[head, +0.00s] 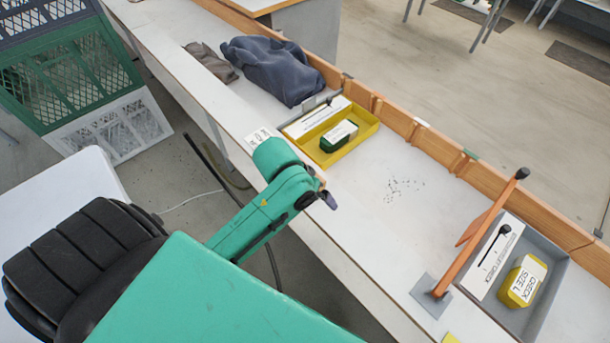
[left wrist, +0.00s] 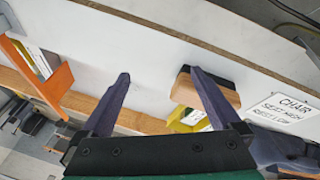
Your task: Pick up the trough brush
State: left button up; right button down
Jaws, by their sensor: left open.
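The trough brush (left wrist: 226,97), a wooden block with a dark edge, lies on the white bench top in the left wrist view. My left gripper (left wrist: 157,76) is open above the bench, with nothing between its fingers. Its right finger crosses in front of the brush, and the space between the fingers lies left of the brush. I cannot tell whether that finger touches it. In the head view my left gripper (head: 328,197) is over the bench's near edge, and my arm hides most or all of the brush. My right gripper is not in view.
A yellow tray (head: 372,124) holds a green box (head: 338,136). Dark cloth (head: 270,70) lies beyond it. At right stand an orange post (head: 480,230) and a grey tray (head: 548,295) with a yellow box (head: 523,282). A wooden rail (head: 395,117) edges the bench. The bench middle is mostly clear.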

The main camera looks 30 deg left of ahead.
pick_arm(q)
jog(key=w+d+r+n+g, duration=0.1)
jog(key=w+d+r+n, duration=0.2)
jog(key=w+r+n, duration=0.15)
jog(key=w+a+r+n+g+y, duration=0.2)
jog(key=w+a+r+n+y, duration=0.15)
jog(key=a+n, duration=0.5)
jog(key=shift+n+y, duration=0.25)
jog(key=shift+n, duration=0.05)
jog(key=f, duration=0.4)
jog(key=f+p, duration=0.1)
jog(key=f, duration=0.4)
jog(key=a+f+p, duration=0.1)
jog(key=f, duration=0.3)
jog(key=shift+s+f, duration=0.2)
jog(key=shift+f, duration=0.15)
jog(key=c, duration=1.5)
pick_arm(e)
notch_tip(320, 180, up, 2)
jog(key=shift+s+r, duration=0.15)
pick_arm(q)
jog(key=shift+r, duration=0.1)
jog(key=shift+c, duration=0.2)
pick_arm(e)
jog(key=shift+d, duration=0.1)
pick_arm(q)
notch_tip(320, 180, up, 20)
jog(key=shift+b, duration=0.45)
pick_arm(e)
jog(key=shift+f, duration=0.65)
